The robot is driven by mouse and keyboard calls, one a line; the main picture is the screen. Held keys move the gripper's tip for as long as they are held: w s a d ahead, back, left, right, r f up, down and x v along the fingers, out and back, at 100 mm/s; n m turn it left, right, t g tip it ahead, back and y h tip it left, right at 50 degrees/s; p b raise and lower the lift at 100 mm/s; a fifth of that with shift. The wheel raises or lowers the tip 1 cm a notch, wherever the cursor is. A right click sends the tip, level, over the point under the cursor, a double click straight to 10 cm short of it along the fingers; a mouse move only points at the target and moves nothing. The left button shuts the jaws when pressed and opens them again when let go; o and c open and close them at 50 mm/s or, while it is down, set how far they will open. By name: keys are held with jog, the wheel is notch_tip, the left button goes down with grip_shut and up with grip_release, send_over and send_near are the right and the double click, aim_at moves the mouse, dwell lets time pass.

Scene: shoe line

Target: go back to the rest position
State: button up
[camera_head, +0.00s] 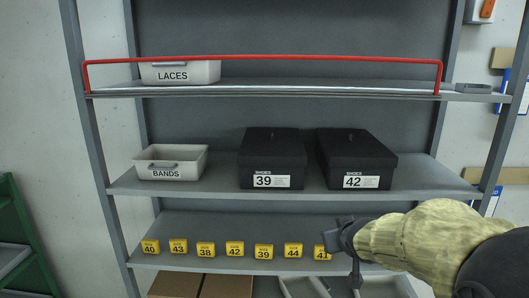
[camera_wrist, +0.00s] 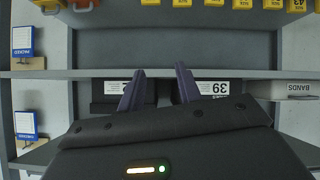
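My gripper (camera_head: 343,238) shows at the lower right in the head view, at the end of my arm with its tan padded sleeve. It is in front of the shelf rack, near the row of yellow size tags, and covers part of the rightmost tag. In the wrist view, which is upside down, the two purple fingers of my gripper (camera_wrist: 160,72) stand apart with nothing between them. Behind them are the black shoe box 39 (camera_wrist: 212,88) and another black box.
The rack's middle shelf (camera_head: 215,186) holds the BANDS bin (camera_head: 171,173), shoe box 39 (camera_head: 272,158) and shoe box 42 (camera_head: 356,158). The LACES bin (camera_head: 180,73) is above, behind a red rail (camera_head: 300,58). Yellow size tags (camera_head: 205,249) line the lower shelf; brown boxes (camera_head: 226,287) sit below.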

jog(key=s+a+f+m+g+b, duration=0.2)
jog(key=s+f+g, duration=0.6)
jog(key=s+f, duration=1)
jog(key=shift+s+a+f+y, duration=0.2)
jog(key=shift+s+a+y, duration=0.1)
jog(key=shift+s+a, duration=0.3)
jog(key=shift+s+d, duration=0.1)
jog(key=shift+d, duration=0.05)
jog(key=shift+s, duration=0.15)
